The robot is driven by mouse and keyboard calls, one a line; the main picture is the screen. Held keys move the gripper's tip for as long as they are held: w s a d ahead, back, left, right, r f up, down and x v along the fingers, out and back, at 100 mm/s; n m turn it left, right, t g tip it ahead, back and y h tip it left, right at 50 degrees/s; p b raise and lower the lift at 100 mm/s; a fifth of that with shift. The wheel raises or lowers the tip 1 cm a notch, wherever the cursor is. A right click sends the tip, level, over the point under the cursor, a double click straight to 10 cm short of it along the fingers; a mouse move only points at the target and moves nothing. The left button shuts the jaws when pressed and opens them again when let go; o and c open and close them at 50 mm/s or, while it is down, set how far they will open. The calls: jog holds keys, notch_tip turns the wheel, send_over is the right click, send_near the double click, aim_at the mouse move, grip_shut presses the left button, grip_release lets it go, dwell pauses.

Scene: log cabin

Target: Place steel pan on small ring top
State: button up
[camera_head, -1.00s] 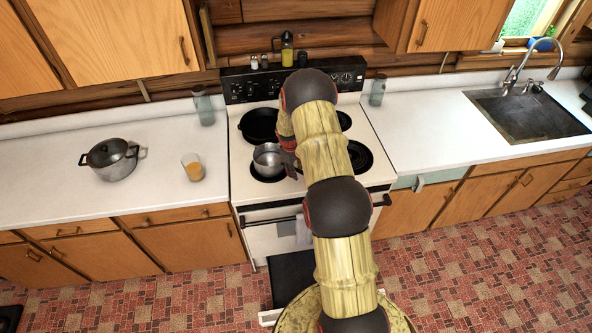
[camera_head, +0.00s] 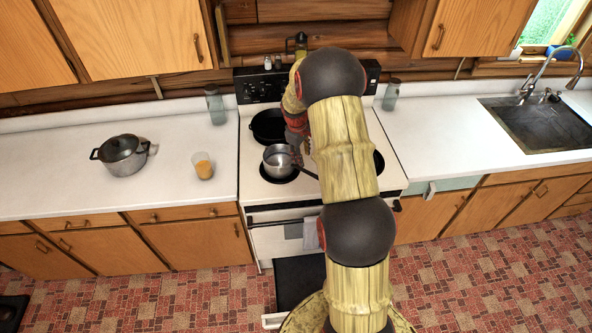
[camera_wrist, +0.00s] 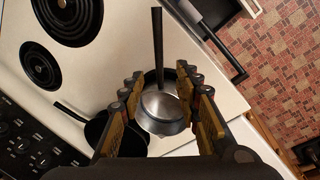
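The steel pan (camera_head: 278,160), a small saucepan with a long black handle, sits on the front left burner. In the wrist view the pan (camera_wrist: 163,106) lies below and between my fingers, its handle (camera_wrist: 158,48) pointing up in the picture. My gripper (camera_wrist: 160,76) is open, its fingers spread either side of the pan; I cannot tell if they touch it. In the head view my gripper (camera_head: 297,150) is beside the pan, partly hidden by my arm. The small ring (camera_wrist: 40,65) is bare, at the back right of the stove; my arm hides it in the head view.
A black skillet (camera_head: 267,127) is on the back left burner. A larger bare burner (camera_wrist: 72,16) is at the front right. A lidded pot (camera_head: 122,155) and a glass of orange drink (camera_head: 203,168) stand on the left counter.

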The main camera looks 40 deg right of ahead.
jog(key=s+a+r+m+t, duration=0.1)
jog(key=s+a+r, duration=0.2)
jog(key=a+r, duration=0.7)
jog(key=s+a+r+t, duration=0.1)
jog(key=s+a+r, duration=0.3)
jog(key=a+r, duration=0.65)
jog(key=s+a+r+t, duration=0.1)
jog(key=s+a+r, duration=0.2)
jog(key=s, duration=0.4)
jog(key=s+a+r+m+t+y, duration=0.1)
jog(key=s+a+r, duration=0.2)
jog(key=s+a, duration=0.3)
jog(key=s+a+r+t+y, duration=0.1)
jog(key=s+a+r, duration=0.3)
jog(key=s, duration=0.6)
jog(key=shift+a+m, duration=0.35)
jog(key=shift+m, duration=0.05)
jog(key=shift+f, duration=0.15)
